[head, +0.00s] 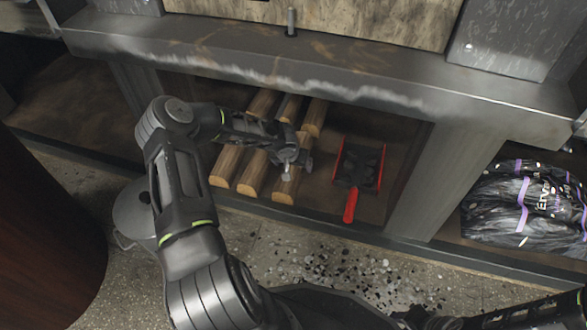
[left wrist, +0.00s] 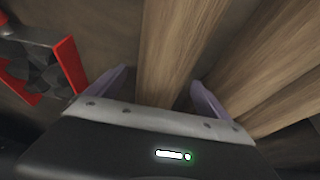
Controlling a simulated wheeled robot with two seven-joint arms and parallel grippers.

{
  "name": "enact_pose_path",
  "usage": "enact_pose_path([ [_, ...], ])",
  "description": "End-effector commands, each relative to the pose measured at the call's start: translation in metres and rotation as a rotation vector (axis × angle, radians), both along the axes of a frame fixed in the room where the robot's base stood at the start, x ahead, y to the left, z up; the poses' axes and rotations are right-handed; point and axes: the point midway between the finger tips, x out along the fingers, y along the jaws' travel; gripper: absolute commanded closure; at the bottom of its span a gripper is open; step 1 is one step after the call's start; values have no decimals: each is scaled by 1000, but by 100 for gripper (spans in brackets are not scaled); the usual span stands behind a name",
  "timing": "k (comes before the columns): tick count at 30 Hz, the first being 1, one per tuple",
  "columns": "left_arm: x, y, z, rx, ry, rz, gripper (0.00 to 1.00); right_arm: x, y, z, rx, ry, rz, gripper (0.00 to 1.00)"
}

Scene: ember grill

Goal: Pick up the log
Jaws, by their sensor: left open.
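Several brown split logs lie side by side on the shelf under the grill in the head view. The rightmost log (head: 284,190) has its cut end toward me. The middle log (head: 252,178) and the left log (head: 226,167) lie beside it. My left gripper (head: 297,166) is open over the rightmost log. In the left wrist view, that log (left wrist: 178,45) runs between the two spread fingers of my left gripper (left wrist: 158,92). Whether the fingers touch it cannot be told.
A shovel with a red handle (head: 350,206) lies right of the logs; its red edge (left wrist: 72,68) shows in the left wrist view. The shelf top (head: 330,88) overhangs the logs. A charcoal bag (head: 525,205) stands in the right bay. Dark bits litter the floor.

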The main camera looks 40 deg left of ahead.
Motion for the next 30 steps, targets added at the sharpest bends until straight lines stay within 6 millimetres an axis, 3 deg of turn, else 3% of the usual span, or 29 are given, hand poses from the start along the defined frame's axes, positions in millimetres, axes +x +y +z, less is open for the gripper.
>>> enact_pose_path([
  [20, 2, 1, -3, 0, -1, 1, 10, 0, 0, -1, 0, 0, 0, 64],
  [30, 2, 1, -3, 0, -1, 1, 38, 0, 0, -1, 0, 0, -1, 64],
])
